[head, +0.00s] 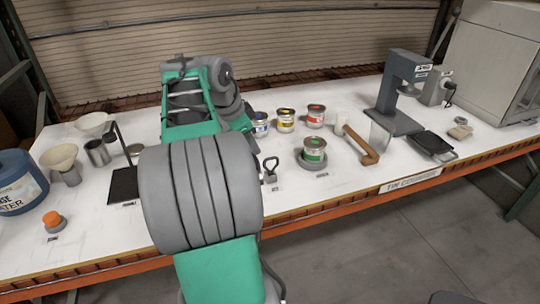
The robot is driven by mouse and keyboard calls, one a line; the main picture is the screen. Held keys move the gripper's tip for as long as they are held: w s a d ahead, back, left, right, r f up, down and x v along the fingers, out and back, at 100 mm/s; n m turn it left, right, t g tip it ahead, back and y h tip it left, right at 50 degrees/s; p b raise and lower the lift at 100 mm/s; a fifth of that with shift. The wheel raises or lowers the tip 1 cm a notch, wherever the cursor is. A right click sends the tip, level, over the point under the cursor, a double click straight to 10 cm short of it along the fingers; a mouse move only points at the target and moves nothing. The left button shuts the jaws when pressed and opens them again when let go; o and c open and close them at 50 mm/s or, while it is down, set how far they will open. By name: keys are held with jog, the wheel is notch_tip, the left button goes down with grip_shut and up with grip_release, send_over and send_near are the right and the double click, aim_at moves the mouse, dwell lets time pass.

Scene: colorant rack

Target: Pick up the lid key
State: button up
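The lid key (270,168) appears to be the small dark tool with a loop at its top. It is on the white bench just right of my large grey ribbed arm link, above a small label. Its lower part is small and hard to make out. A can with a green top (314,149) stands to its right on a round grey base. My arm fills the middle of the head view and covers part of the bench. I cannot make out my gripper or its fingertips.
Cans with blue (261,125), yellow (286,120) and red (315,116) markings stand behind. A brown-handled tool (362,148) and a grey stand (395,95) are right. Funnels (61,160), a metal cup (97,152) and a blue container (20,185) are left.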

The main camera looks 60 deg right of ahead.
aim_at(269, 159)
jog(key=shift+m, duration=0.8)
jog(key=s+d+f, duration=0.1)
jog(key=f, duration=0.1)
jog(key=s+d+f, duration=0.1)
jog(key=d+f, duration=0.1)
jog(key=s+d+f, duration=0.1)
jog(key=f, duration=0.1)
jog(key=shift+s+d+f, duration=0.15)
jog(key=shift+s+d, duration=0.1)
jog(key=shift+d, duration=0.05)
grip_shut()
dwell(0.3)
